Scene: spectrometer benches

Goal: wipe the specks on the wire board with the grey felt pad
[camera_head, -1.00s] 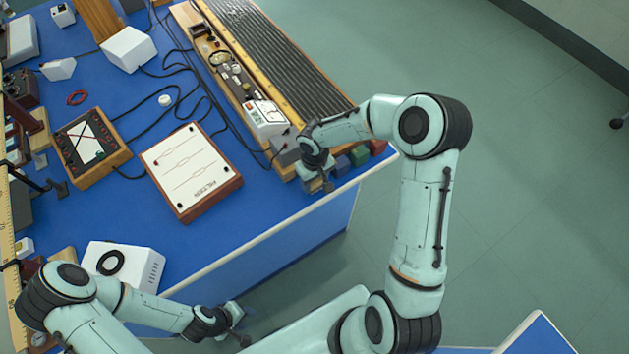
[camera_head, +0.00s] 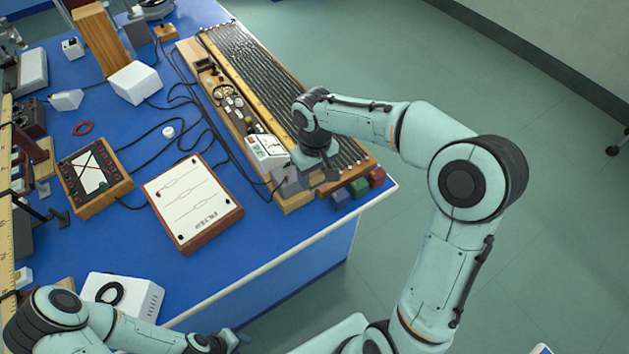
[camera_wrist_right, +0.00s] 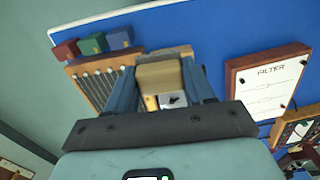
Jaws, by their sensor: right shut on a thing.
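The wire board (camera_head: 270,95) is a long wooden-edged board with dark parallel wires. Its near end also shows in the right wrist view (camera_wrist_right: 97,88). My right gripper (camera_head: 322,168) is over the near end of this board. In the right wrist view, my right gripper (camera_wrist_right: 160,78) is shut on a grey-tan block, the felt pad (camera_wrist_right: 160,74), held between its fingers. Whether the pad touches the wires I cannot tell. I cannot make out specks on the wires. My left gripper (camera_head: 228,341) is at the bottom edge, off the bench, and its jaws are unclear.
A meter (camera_head: 267,148) and a grey block (camera_head: 288,182) sit along the board's left side. Blue, green and red blocks (camera_head: 359,187) stand at its near end. The white FILTER panel (camera_head: 192,200) lies to the left. Cables (camera_head: 205,115) run between them.

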